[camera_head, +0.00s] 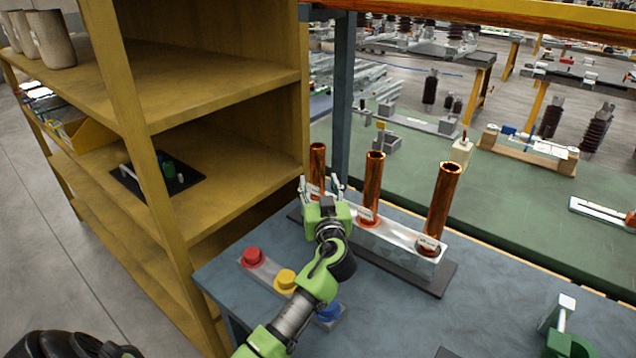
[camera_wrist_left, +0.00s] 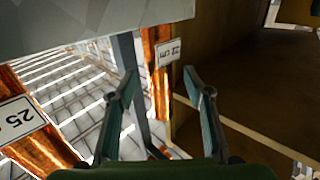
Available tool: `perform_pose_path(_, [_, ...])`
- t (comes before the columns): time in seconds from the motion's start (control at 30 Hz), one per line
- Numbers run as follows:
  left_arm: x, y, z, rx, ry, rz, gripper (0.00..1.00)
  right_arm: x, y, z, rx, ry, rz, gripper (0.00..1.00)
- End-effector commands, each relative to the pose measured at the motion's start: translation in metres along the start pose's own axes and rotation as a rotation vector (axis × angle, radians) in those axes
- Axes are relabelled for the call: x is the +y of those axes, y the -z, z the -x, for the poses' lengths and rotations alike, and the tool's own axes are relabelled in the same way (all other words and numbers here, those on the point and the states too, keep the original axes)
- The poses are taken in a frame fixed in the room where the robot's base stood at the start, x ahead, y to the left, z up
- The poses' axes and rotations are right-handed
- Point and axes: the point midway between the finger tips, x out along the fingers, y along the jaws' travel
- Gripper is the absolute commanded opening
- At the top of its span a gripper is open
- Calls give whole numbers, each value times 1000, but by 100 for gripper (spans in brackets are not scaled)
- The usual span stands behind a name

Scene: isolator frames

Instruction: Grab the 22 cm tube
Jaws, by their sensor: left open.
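Three upright copper tubes stand in a row in a pale metal block. The leftmost tube (camera_head: 317,157) is behind my left gripper (camera_head: 320,185), which partly hides its lower part. In the left wrist view a copper tube (camera_wrist_left: 151,50) with a "22 cm" label (camera_wrist_left: 168,51) shows between the spread fingers of my left gripper (camera_wrist_left: 160,82). The fingers are open and hold nothing. Another tube (camera_wrist_left: 50,150) there has a label starting "25". The middle tube (camera_head: 373,180) and right tube (camera_head: 442,200) have labels too small to read. My right gripper is out of view.
The block stands on a dark base plate (camera_head: 437,283) on a blue-grey table (camera_head: 395,325). Red (camera_head: 252,256), yellow (camera_head: 286,279) and blue (camera_head: 329,311) buttons sit near my left arm. A yellow shelf (camera_head: 225,85) stands left. A green fixture (camera_head: 562,338) is at lower right.

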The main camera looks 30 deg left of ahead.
Motion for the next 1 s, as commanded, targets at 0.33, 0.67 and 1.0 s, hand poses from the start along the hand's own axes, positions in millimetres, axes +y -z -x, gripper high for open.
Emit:
perform_pose_path(0.33, [2,2,-39,0,0,-1,46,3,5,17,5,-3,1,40])
perform_pose_path(0.67, [2,1,-40,0,0,0,28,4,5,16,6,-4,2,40])
perform_pose_path(1.0, [2,5,-41,8,0,2,0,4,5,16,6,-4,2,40])
